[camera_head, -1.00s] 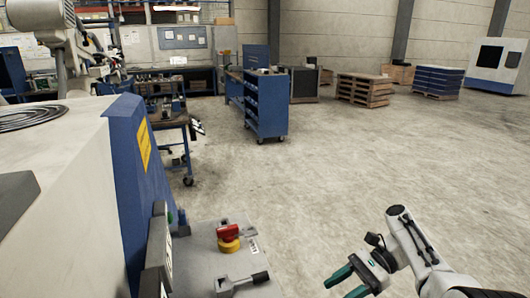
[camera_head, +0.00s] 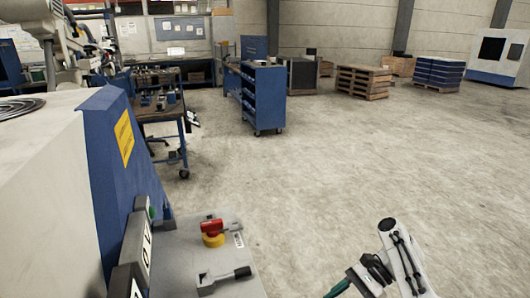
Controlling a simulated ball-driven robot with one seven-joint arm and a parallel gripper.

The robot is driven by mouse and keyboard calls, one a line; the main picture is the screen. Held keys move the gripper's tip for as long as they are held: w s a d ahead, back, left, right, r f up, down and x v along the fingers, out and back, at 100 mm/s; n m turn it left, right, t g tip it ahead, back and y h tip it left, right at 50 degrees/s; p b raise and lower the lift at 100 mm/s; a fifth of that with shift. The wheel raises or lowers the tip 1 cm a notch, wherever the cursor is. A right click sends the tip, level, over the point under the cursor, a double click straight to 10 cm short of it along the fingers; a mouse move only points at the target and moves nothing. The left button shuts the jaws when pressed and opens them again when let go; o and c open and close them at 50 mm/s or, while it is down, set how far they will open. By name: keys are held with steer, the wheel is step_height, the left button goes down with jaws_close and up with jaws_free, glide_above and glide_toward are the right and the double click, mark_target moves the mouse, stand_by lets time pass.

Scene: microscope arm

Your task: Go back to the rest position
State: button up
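My gripper (camera_head: 344,288) is at the bottom edge, right of the middle, at the end of my white arm (camera_head: 402,258). One teal finger shows, pointing down and left, and the fingertips run out of the picture. The gap between the fingers cannot be seen now. The gripper is over bare floor, to the right of the grey panel (camera_head: 180,262) and apart from it. Nothing is seen held in the visible part.
The grey panel carries a red and yellow knob (camera_head: 212,232) and a latch (camera_head: 222,278). A blue and white machine housing (camera_head: 110,150) fills the left. A blue cabinet (camera_head: 264,98) and stacked pallets (camera_head: 362,82) stand farther back. The floor (camera_head: 340,160) between is clear.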

steer(key=s+d+f+n+t+h, duration=0.25)
steer(key=s+f+n+h, duration=0.35)
steer(key=s+f, duration=0.9)
steer(key=s+d+r+n+t+h, duration=0.1)
steer(key=s+d+r+n, duration=0.1)
steer(key=s, duration=0.4)
steer(key=s+d+r+n+h, duration=0.1)
steer(key=s+d+r+h, duration=0.1)
steer(key=s+r, duration=0.2)
steer(key=s+d+r+n+t+h, duration=0.1)
steer(key=s+r, duration=0.3)
steer(key=s, duration=0.5)
steer(key=shift+s+d+n+t+h, duration=0.25)
steer(key=shift+d+n+t+h, duration=0.1)
steer(key=shift+d+n+h, duration=0.35)
